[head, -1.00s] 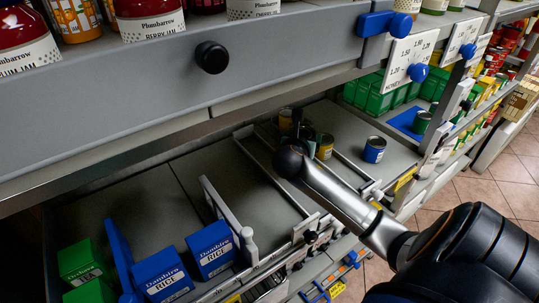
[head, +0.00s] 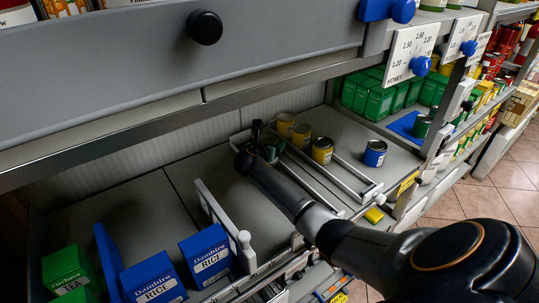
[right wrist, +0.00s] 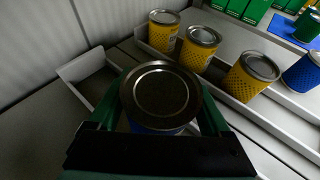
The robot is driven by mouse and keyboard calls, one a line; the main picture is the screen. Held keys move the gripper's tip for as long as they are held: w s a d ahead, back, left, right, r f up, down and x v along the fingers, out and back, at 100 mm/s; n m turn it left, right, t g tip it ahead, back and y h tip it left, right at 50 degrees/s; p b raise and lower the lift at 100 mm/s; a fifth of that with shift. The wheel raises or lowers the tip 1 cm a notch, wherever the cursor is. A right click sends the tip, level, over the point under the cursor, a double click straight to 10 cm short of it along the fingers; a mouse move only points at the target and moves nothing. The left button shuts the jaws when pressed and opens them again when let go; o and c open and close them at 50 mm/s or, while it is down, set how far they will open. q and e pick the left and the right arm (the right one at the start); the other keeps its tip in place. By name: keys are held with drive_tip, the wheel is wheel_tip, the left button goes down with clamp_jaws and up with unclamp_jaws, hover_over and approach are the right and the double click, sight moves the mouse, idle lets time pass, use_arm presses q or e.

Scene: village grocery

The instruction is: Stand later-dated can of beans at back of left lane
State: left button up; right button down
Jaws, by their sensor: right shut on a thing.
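My right gripper (head: 262,143) is shut on a can (right wrist: 160,92) with a dark metal lid; a little blue shows on its side below the lid. In the right wrist view the green fingers (right wrist: 205,110) flank this can. In the head view it is largely hidden by the gripper, left of the yellow cans at the back of the shelf. Several yellow cans (head: 322,150) stand in the lane to the right; they also show in the right wrist view (right wrist: 200,47). A blue can (head: 374,153) stands further right. No date is readable. My left gripper is out of view.
Low dividers (head: 345,178) bound the lanes. A grey upper shelf (head: 270,60) overhangs the cans. Blue rice boxes (head: 207,255) and green boxes (head: 70,268) stand at the left.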

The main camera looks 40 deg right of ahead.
drive_tip(key=shift+w+f, duration=0.15)
drive_tip(key=shift+f, duration=0.05)
wheel_tip(320, 180, down, 3)
drive_tip(key=shift+w+f+b, duration=0.1)
drive_tip(key=shift+b, duration=0.55)
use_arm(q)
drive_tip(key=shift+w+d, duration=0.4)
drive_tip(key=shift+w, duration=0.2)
use_arm(e)
unclamp_jaws()
drive_tip(key=shift+f, duration=0.1)
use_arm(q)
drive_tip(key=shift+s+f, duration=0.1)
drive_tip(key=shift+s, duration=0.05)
